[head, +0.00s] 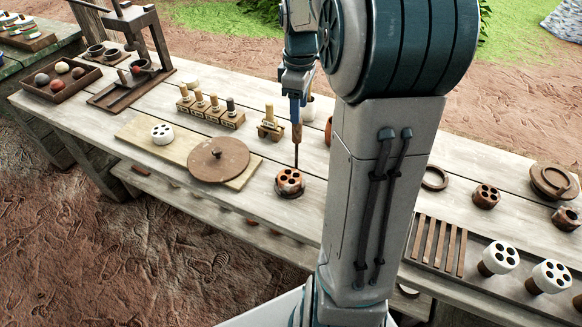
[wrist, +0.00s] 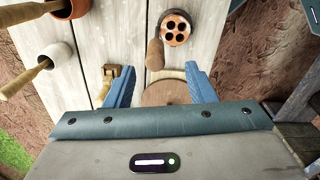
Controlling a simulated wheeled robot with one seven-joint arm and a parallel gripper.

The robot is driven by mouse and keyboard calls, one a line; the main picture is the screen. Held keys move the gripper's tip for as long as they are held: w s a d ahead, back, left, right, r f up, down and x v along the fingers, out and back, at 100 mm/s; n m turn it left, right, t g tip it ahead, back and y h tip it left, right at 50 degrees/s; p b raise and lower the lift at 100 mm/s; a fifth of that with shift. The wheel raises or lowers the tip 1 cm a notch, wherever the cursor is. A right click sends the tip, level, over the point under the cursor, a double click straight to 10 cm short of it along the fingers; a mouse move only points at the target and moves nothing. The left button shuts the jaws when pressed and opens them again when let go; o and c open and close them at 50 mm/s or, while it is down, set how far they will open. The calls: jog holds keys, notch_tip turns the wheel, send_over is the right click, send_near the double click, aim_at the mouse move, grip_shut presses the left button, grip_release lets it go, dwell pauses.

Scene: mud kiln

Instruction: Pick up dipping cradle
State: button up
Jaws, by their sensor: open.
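The dipping cradle (head: 290,182) appears to be the brown round piece with holes and a tall upright handle, standing on the pale plank table (head: 255,210). In the wrist view its holed head (wrist: 175,28) is at the top, and its wooden handle (wrist: 154,52) points towards the camera. My gripper (head: 297,118) points down over it, at the handle's upper end. In the wrist view, my open gripper (wrist: 160,75) has one blue finger on each side of the handle's line, with gaps on both sides. No contact is visible.
A round wooden disc (head: 218,160) on a board and a white holed piece (head: 162,134) are left of the cradle. Stamps (head: 212,106) stand behind. A white cup (wrist: 58,55) and a terracotta pot (wrist: 38,10) hold handled tools close by. Bare planks surround the cradle.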

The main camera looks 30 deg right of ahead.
aim_at(297, 130)
notch_tip(297, 130, down, 3)
jog(key=shift+f, duration=0.15)
jog(key=shift+w+f+p, duration=0.2)
jog(key=shift+w+f, duration=0.05)
jog(key=shift+f, duration=1.1)
jog(key=shift+w+f+p, duration=0.15)
jog(key=shift+w+f, duration=0.1)
jog(key=shift+f, duration=1.05)
grip_shut()
